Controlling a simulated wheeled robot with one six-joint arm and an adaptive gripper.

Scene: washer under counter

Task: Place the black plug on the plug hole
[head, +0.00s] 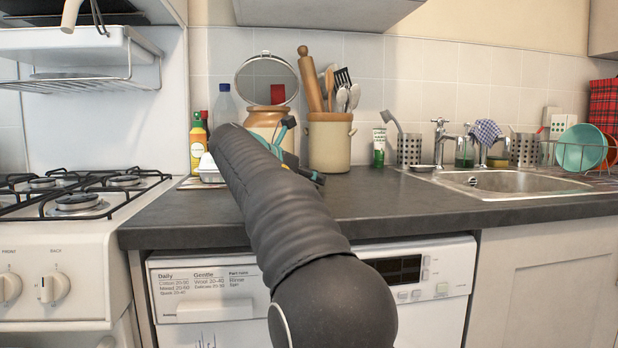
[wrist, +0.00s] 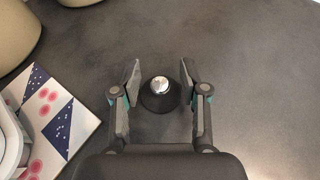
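The black plug (wrist: 158,103), a round dark piece with a shiny silver top, is on the dark worktop in the wrist view. It sits between the two spread fingers of my gripper (wrist: 160,75), with a gap on each side. My gripper is open; in the head view it (head: 303,155) is over the worktop left of the utensil pot, partly behind my arm. The plug is hidden there.
A utensil pot (head: 330,143) and a brown-and-cream jar (head: 266,120) stand behind my gripper. A patterned board (wrist: 58,115) lies left of the plug. The tap (head: 441,140) and steel holders stand behind the sink. The worktop (head: 400,205) between gripper and sink is largely clear.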

